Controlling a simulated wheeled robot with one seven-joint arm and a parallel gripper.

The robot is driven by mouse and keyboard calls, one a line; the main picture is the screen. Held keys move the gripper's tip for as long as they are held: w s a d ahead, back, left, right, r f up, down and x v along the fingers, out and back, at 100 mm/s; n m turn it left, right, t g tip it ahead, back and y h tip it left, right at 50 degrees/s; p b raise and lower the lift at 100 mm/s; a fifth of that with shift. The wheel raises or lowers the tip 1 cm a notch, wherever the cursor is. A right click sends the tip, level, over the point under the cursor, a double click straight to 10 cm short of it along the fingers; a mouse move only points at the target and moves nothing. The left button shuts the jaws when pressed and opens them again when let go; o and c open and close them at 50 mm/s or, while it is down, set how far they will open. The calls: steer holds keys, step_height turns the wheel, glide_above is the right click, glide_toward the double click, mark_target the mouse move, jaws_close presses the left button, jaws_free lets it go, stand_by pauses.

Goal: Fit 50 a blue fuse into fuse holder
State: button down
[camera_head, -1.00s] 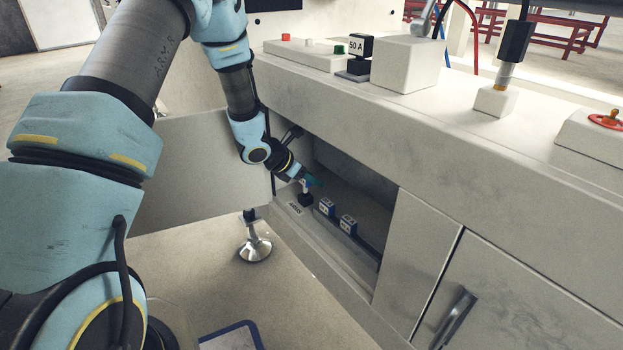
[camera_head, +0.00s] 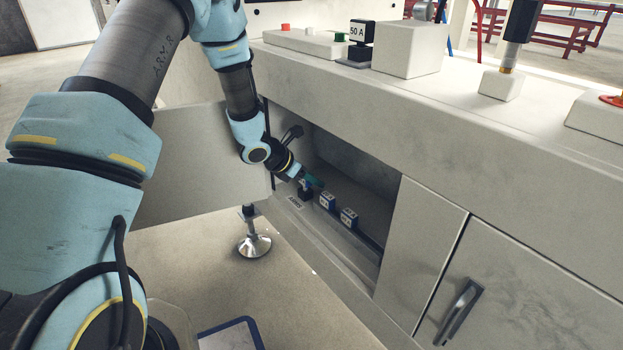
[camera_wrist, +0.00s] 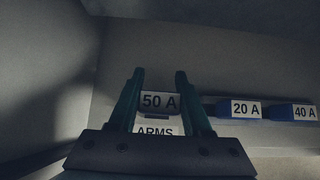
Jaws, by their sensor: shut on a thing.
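My gripper (camera_wrist: 159,76) is shut on a fuse with a white "50 A" label (camera_wrist: 158,102), which shows between the two green fingers in the wrist view. In the head view my gripper (camera_head: 311,181) reaches low into the open cabinet bay, with a small blue part of the fuse (camera_head: 306,187) under it. A dark fuse holder (camera_head: 305,196) stands directly below. A plate marked "ARMS" (camera_wrist: 155,132) shows just below the fuse in the wrist view. I cannot tell whether the fuse touches the holder or sits in it.
Blue fuses marked 20 A (camera_wrist: 246,108) and 40 A (camera_wrist: 304,112) stand in a row to the right. The bay's back wall and the open door (camera_head: 190,155) are close to my arm.

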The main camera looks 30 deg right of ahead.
steer(key=shift+f+b, duration=0.7)
steer(key=shift+c, duration=1.3)
jaws_free()
steer(key=shift+r, duration=0.1)
steer(key=p+v, duration=0.3)
steer(key=v, duration=0.7)
steer(key=shift+a+r, duration=0.25)
steer(key=shift+a, duration=0.05)
steer(key=s+a+r+m+y+p, duration=0.1)
steer(key=s+a+r+m+y, duration=0.25)
steer(key=a+m, duration=0.5)
steer(key=s+a+r+m+y+p, duration=0.1)
steer(key=s+a+r+m+y, duration=0.3)
steer(key=a, duration=0.8)
steer(key=s+a+r+m+y+p, duration=0.1)
steer(key=s+a+r+m, duration=0.1)
steer(key=a+r+m, duration=0.55)
steer(key=a+r+m+p, duration=0.1)
steer(key=a+r+p, duration=0.2)
steer(key=r+p, duration=3.3)
steer(key=shift+s+r+p, duration=0.2)
steer(key=shift+r+p, duration=0.1)
steer(key=shift+p, duration=0.7)
